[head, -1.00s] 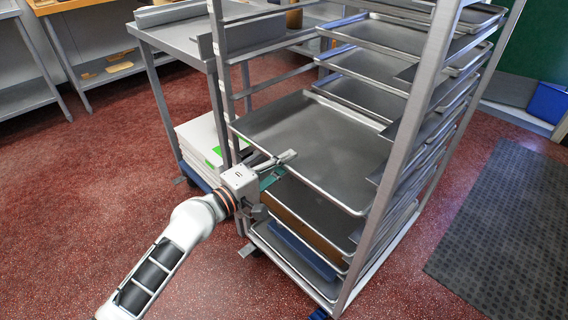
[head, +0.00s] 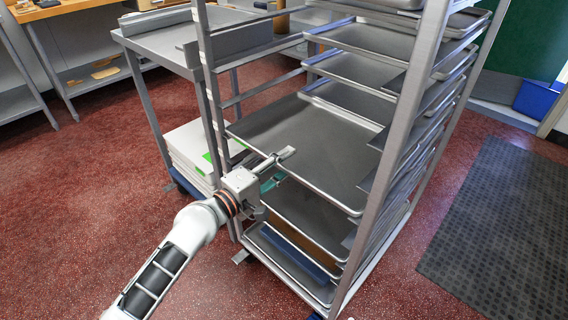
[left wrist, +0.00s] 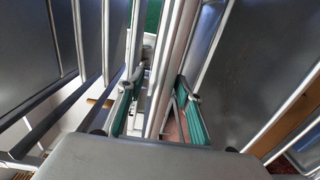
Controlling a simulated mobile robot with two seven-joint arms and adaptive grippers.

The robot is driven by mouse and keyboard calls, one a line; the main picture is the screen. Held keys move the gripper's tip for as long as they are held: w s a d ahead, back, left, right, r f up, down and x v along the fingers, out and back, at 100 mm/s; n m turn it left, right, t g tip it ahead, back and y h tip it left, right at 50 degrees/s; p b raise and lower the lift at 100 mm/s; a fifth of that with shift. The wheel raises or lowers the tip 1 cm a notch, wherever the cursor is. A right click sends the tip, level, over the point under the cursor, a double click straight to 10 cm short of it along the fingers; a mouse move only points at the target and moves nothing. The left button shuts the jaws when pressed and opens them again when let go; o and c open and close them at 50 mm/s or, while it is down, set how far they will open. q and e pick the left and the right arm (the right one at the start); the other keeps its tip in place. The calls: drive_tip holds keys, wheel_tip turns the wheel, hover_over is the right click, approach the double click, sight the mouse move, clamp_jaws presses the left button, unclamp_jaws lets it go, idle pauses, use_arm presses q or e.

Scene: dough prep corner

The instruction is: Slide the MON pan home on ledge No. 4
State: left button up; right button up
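A wide grey sheet pan (head: 315,140) lies level on a middle ledge of the metal rack. I can read no MON mark or ledge number. My left gripper (head: 277,167) is at the left half of its front rim. One finger is above the rim and the other, with a green pad, is below. In the left wrist view, the fingers (left wrist: 163,82) stand apart, one on each side of the metal rim; firm contact does not show. My right gripper is not in view.
The rack's front posts (head: 403,125) stand at both sides of the pan. More pans (head: 308,212) lie on ledges above and below. A steel table (head: 160,42) stands behind left, with white boxes (head: 190,150) under it. Red floor is clear at left; a dark mat (head: 500,225) lies right.

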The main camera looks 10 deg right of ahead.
use_arm(q)
drive_tip(key=shift+f, duration=0.1)
drive_tip(key=shift+f, duration=0.2)
drive_tip(key=shift+p+v, duration=0.3)
drive_tip(key=shift+v, duration=1.1)
drive_tip(key=shift+p+v, duration=0.35)
drive_tip(key=shift+v, duration=2.3)
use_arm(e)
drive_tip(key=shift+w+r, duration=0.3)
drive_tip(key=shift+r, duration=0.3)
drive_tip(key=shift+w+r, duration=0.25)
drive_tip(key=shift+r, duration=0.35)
use_arm(q)
drive_tip(key=shift+r, duration=0.2)
